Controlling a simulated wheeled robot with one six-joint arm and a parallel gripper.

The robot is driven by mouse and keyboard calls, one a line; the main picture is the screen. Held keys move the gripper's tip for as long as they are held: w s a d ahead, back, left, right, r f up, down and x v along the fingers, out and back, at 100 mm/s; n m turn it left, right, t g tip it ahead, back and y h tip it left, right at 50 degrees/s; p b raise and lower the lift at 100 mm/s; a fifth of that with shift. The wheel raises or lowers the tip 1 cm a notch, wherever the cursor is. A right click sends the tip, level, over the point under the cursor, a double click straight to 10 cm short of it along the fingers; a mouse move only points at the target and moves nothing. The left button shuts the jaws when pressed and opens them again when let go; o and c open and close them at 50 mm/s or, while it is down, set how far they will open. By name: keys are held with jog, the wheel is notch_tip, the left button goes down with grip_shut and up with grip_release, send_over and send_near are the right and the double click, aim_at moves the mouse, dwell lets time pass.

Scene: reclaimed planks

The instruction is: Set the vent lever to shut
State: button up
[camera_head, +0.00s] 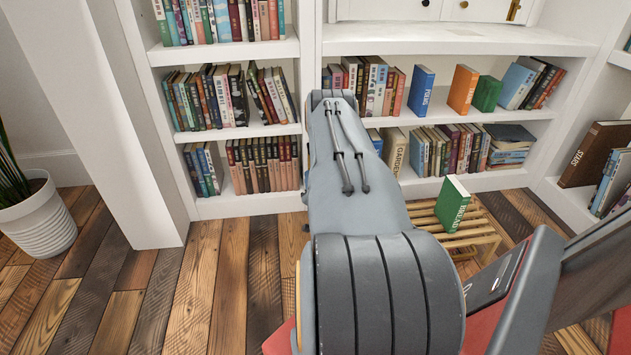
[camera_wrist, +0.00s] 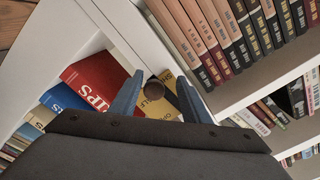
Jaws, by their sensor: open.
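My gripper (camera_wrist: 158,98) is open in the wrist view, its two blue-grey fingers spread in front of a bookcase. A dark round knob (camera_wrist: 153,89) shows between the fingers; I cannot tell whether it belongs to the vent lever, and it does not look gripped. In the head view a small brass, lever-like fitting (camera_head: 513,10) is on the right of the white cabinet front (camera_head: 385,9) at the top edge, partly cut off. I cannot tell for sure that it is the vent lever, or its setting. In the head view my gripper is hidden behind my arm.
White bookshelves (camera_head: 430,39) full of books fill the background. A green book (camera_head: 452,203) stands on a low slatted wooden stand (camera_head: 478,233). A white potted plant (camera_head: 37,215) is at the left. The plank floor (camera_head: 215,290) is clear at the left front.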

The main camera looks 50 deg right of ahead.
jog(key=p+v, duration=0.2)
jog(key=v, duration=0.5)
jog(key=shift+s+p, duration=0.2)
jog(key=shift+p, duration=0.15)
jog(key=shift+c, duration=0.5)
